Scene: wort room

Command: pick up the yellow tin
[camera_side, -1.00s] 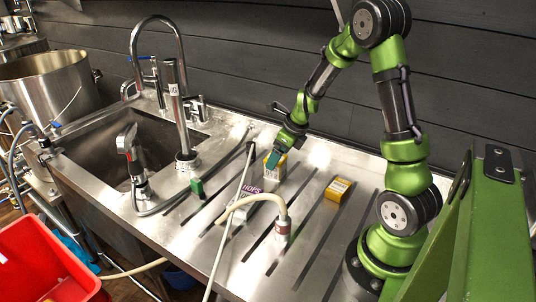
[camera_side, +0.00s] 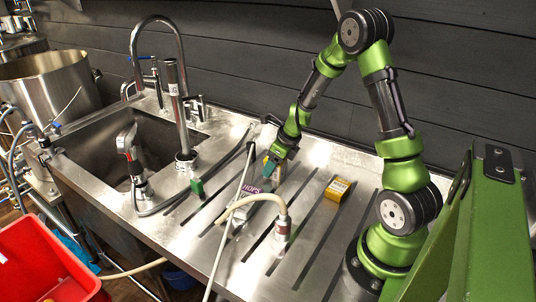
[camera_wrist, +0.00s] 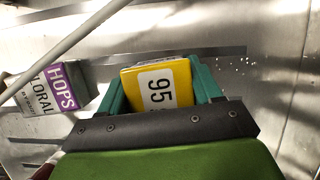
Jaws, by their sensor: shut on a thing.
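The yellow tin (camera_wrist: 165,82), with a white label reading 95, sits between the two teal fingers of my gripper (camera_wrist: 163,88) in the wrist view. The fingers press on its two sides. In the side view my gripper (camera_side: 271,164) is low over the ribbed steel drainboard, and the tin is mostly hidden there. I cannot tell whether the tin touches the steel.
A purple and white hops box (camera_wrist: 53,88) lies close to the left of my gripper. Another yellow box (camera_side: 337,190) stands to the right. A pale hose (camera_side: 284,212), a green block (camera_side: 197,187) and a tall tap (camera_side: 178,100) are nearby.

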